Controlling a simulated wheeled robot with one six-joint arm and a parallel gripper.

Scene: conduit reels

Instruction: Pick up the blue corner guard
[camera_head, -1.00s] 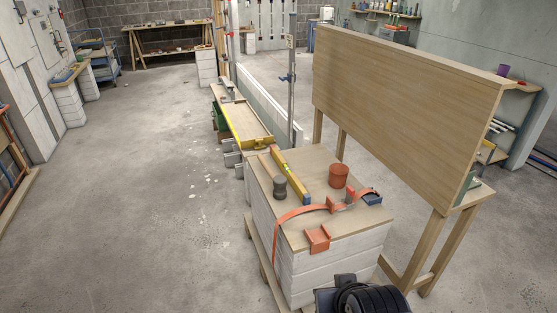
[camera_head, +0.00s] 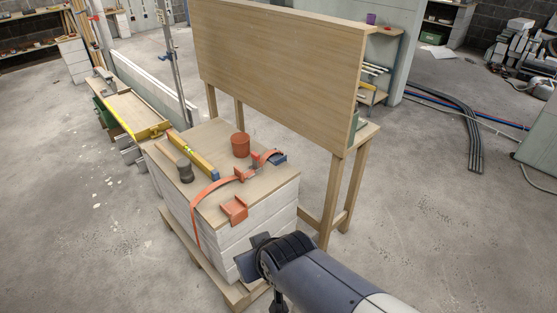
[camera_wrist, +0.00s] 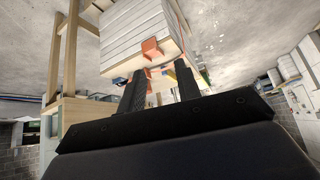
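A small blue piece (camera_head: 279,159), likely the blue corner guard, lies at the right back of the wooden top on the block stack, by the end of the orange strap (camera_head: 208,188). It is partly covered, so its shape is unclear. In the wrist view, a small blue patch (camera_wrist: 118,81) shows beside the left finger. My gripper (camera_wrist: 161,86) is open and empty in the wrist view, its two dark fingers apart. In the head view my wrist is in front of the stack's near right side, away from the blue piece.
The wooden top (camera_head: 205,208) also holds an orange corner guard (camera_head: 234,210), a red-brown cup (camera_head: 241,145), a dark grey cylinder (camera_head: 185,170) and a yellow level (camera_head: 193,152). A large upright wooden board (camera_head: 285,65) stands behind.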

